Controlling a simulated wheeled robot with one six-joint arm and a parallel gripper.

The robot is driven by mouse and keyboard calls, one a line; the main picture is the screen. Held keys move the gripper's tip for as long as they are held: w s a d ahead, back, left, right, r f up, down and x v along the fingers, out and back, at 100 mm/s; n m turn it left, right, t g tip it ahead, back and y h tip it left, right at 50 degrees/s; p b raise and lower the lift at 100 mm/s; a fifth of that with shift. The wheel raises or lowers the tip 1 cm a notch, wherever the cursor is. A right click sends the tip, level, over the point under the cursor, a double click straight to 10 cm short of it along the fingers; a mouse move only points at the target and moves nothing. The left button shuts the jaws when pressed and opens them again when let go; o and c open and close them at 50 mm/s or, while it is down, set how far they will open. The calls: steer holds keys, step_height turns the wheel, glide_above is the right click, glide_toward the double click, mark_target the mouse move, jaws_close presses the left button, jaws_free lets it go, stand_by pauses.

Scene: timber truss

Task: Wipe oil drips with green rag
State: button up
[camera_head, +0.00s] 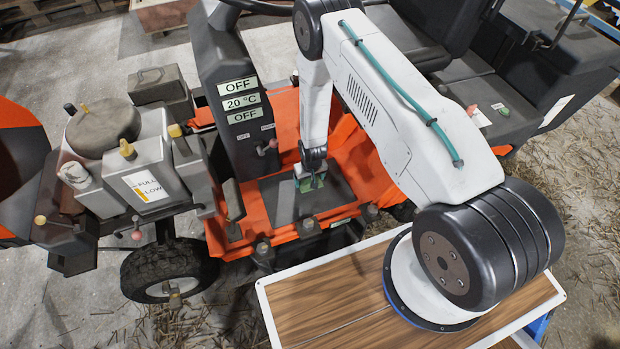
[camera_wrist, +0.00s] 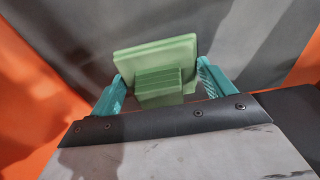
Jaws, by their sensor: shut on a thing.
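My gripper (camera_head: 312,178) is shut on the green rag (camera_head: 313,184), low over the dark mat (camera_head: 287,199) on the orange floor of the vehicle. In the wrist view the rag (camera_wrist: 156,60) is a pale green folded block between the two teal fingers of my gripper (camera_wrist: 160,88). Dark grey surface lies behind it. I cannot tell whether the rag touches the mat. No oil drips can be made out in either view.
A dark console (camera_head: 232,90) with "OFF" and "20 °C" labels stands left of my gripper. A grey tank (camera_head: 140,180) marked "FULL" and "LOW" is further left. Small knobs and pedals line the front edge of the orange floor.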

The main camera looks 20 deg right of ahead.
steer(key=shift+f, duration=0.25)
